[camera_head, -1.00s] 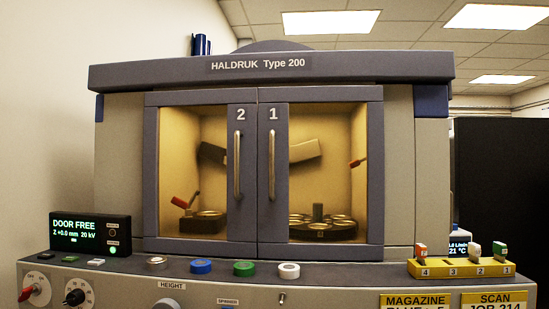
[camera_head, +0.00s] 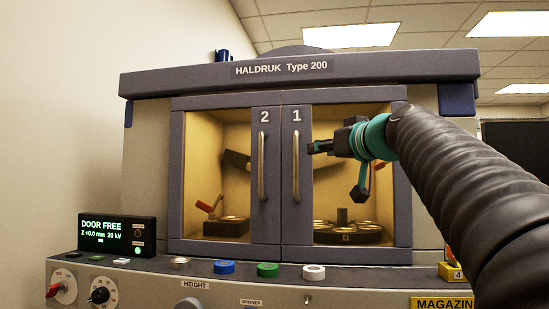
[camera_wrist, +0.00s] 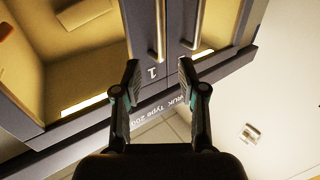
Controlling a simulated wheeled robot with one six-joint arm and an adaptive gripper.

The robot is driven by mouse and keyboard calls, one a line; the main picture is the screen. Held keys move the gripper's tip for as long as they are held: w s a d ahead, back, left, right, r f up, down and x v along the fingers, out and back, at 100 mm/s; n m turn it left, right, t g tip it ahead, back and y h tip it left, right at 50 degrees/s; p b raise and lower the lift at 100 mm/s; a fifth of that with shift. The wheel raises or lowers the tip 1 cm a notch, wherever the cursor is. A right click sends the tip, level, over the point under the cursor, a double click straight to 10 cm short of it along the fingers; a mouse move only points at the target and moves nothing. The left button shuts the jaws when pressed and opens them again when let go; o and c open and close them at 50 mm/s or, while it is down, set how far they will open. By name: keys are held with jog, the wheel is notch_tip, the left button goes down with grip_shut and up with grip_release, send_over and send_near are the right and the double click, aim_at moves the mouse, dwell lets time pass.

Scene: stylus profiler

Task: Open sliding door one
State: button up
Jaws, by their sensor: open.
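Sliding door one (camera_head: 297,215) is the right-hand door of the cabinet, marked 1, with a glass pane. It stands shut against door two (camera_head: 265,220). Its upright metal handle (camera_head: 296,166) is near its left edge; the handle also shows in the wrist view (camera_wrist: 159,32), beyond the fingertips. My gripper (camera_head: 316,147) is open and empty, in front of door one, just right of the handle's upper part. In the wrist view my gripper (camera_wrist: 158,75) has its two fingers apart, with the handle not between them. I cannot tell the exact gap to the door.
Door two's handle (camera_head: 262,167) stands close on the left. A console ledge with white (camera_head: 314,272), green (camera_head: 268,270) and blue (camera_head: 224,267) round pieces runs below the doors. A display (camera_head: 117,234) reads DOOR FREE. My arm covers the right side.

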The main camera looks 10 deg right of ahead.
aim_at(297, 154)
jog(key=p+x, duration=0.3)
jog(key=x, duration=1)
jog(key=shift+w+f+p, duration=0.1)
jog(key=shift+w+p, duration=0.05)
jog(key=shift+p, duration=0.2)
